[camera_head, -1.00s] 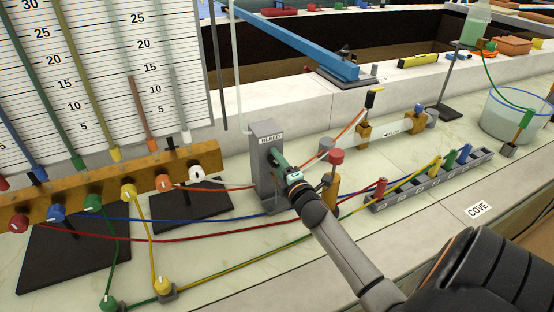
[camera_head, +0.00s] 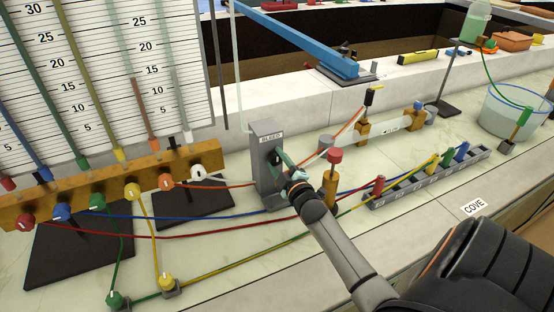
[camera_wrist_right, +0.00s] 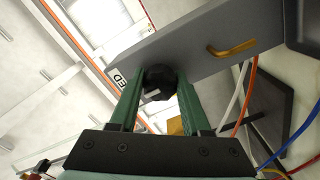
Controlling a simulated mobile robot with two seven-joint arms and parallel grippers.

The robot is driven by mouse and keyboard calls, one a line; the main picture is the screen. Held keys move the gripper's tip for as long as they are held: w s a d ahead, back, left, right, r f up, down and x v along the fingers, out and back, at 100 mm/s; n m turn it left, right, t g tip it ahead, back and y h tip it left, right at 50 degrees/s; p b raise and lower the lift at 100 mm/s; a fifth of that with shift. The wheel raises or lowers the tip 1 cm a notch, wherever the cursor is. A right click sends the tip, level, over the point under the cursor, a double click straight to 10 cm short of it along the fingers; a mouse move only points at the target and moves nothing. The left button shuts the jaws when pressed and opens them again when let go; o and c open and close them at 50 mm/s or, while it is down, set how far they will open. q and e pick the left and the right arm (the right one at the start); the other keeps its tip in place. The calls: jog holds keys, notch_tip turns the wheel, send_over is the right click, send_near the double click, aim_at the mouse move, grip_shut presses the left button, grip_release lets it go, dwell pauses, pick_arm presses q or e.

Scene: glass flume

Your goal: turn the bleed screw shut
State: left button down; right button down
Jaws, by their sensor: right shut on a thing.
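The bleed screw is a black knob (camera_wrist_right: 158,80) on the face of the grey upright block (camera_head: 265,143) labelled BLEED. My right gripper (camera_head: 280,157) reaches the block from the front right. In the right wrist view its two green fingers (camera_wrist_right: 158,95) lie on either side of the knob and are shut on it. In the head view the fingers mostly hide the knob. My left gripper is not in view.
An orange-brown valve bar (camera_head: 110,185) with coloured knobs and tubes stands left of the block. A red-topped brass post (camera_head: 333,170) stands close to the right of my gripper. A grey numbered rack (camera_head: 430,178) lies further right. Coloured tubes cross the bench in front.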

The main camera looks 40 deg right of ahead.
dwell(0.4)
jog(key=shift+c, duration=1.9)
grip_release()
jog(key=v, duration=1.2)
jog(key=shift+s+b, duration=0.3)
